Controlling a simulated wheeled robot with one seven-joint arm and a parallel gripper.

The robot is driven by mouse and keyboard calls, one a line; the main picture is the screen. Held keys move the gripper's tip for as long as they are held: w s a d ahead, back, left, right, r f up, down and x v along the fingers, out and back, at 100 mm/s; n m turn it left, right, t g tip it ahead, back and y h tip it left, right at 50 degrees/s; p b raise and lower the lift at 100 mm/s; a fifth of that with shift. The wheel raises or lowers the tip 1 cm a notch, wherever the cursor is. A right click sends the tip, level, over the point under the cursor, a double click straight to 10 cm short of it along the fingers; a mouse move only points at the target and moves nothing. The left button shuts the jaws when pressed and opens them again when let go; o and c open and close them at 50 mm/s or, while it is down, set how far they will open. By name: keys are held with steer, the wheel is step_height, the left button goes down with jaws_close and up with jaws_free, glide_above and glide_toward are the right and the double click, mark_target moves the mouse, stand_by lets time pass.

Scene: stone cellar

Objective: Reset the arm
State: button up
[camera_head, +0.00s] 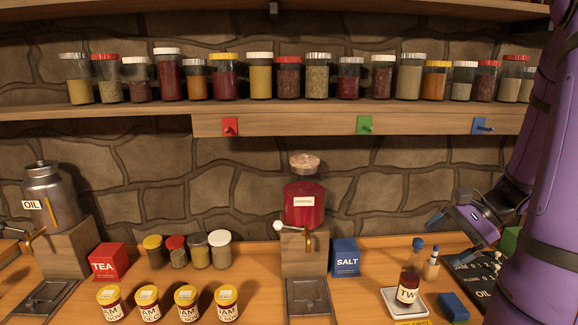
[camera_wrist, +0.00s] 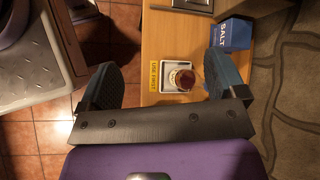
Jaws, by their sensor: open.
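My gripper (camera_head: 450,218) is at the right of the head view, above the right part of the wooden counter. It is open and empty; in the wrist view its two dark fingers (camera_wrist: 160,85) stand wide apart. Between them, farther down, a bottle with a dark red filling (camera_wrist: 181,79) stands on a small white scale (camera_wrist: 171,88). In the head view this bottle (camera_head: 410,275) has a blue cap and a label reading "TW", and stands upright on the scale (camera_head: 390,299). My purple arm hides part of the right side.
A blue salt box (camera_head: 345,258), a dispenser with red filling (camera_head: 304,203) and several jam jars (camera_head: 186,303) stand on the counter. A shelf (camera_head: 150,110) of spice jars runs above. A blue block (camera_head: 454,306) lies right of the scale.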

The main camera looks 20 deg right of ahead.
steer(key=s+a+r+n+h, duration=0.3)
steer(key=a+r+n, duration=0.5)
steer(key=a, duration=0.3)
steer(key=s+a+r+n+h, duration=0.3)
steer(key=a+r+n+h, duration=0.2)
steer(key=a+r+n, duration=0.4)
steer(key=shift+s+a+r+n+t, duration=0.25)
steer(key=shift+a+n+t, duration=0.15)
steer(key=shift+a, duration=0.55)
